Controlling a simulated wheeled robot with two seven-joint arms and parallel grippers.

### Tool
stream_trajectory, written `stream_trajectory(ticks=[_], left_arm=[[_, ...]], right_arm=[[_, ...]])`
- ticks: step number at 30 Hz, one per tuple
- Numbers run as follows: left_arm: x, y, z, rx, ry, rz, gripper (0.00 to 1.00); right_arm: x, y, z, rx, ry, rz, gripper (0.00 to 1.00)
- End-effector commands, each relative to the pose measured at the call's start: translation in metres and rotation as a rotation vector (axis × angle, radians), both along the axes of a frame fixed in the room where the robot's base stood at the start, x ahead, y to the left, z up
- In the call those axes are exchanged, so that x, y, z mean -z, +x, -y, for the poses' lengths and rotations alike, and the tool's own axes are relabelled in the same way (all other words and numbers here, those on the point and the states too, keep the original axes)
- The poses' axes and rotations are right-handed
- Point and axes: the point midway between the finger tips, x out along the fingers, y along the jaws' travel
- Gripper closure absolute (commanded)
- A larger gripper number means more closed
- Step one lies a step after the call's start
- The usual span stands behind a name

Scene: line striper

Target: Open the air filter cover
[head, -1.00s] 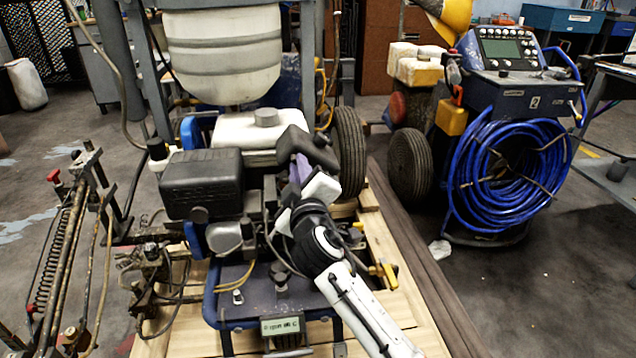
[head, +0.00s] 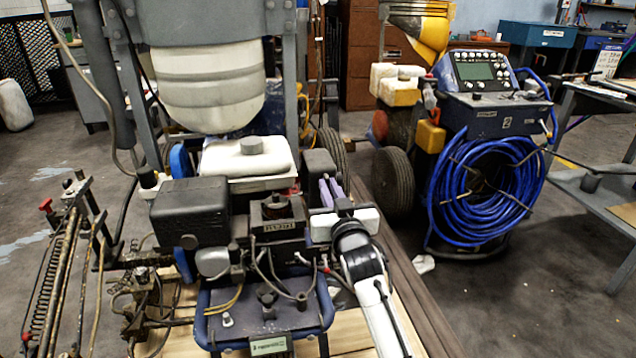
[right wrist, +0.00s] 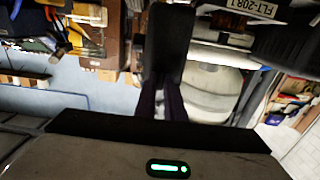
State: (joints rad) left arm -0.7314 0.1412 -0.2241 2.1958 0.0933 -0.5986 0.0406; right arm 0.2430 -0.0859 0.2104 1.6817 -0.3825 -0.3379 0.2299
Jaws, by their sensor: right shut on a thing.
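The dark grey air filter cover (head: 319,163) is off its housing and is held upright a little to the right of it. The open filter housing (head: 278,228) shows a brown filter element (head: 278,208) inside, on the engine right of the black box. My right gripper (head: 329,181), with purple fingers, is shut on the cover. My left gripper is not in view.
The black box-shaped part (head: 190,208) and the white fuel tank (head: 245,165) sit beside the housing. A blue hose reel cart (head: 490,190) stands at the right. Long dark beams (head: 410,290) lie on the floor right of the wooden pallet. Open floor lies beyond them.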

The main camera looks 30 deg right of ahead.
Motion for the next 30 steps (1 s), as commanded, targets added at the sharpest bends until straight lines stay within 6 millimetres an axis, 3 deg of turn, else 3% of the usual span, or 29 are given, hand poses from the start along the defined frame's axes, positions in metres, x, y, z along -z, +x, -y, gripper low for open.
stream_trajectory(ticks=[12, 27, 28, 30], left_arm=[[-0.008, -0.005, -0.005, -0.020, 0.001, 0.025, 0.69], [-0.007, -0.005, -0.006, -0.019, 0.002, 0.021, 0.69], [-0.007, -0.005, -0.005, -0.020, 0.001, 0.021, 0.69], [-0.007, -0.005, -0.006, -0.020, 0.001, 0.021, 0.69]], right_arm=[[0.009, -0.002, 0.016, -0.001, 0.150, 0.045, 1.00], [0.011, -0.002, 0.017, -0.001, 0.163, 0.049, 1.00], [0.011, -0.002, 0.017, -0.001, 0.163, 0.049, 0.86], [0.011, -0.002, 0.017, -0.001, 0.163, 0.049, 0.74]])
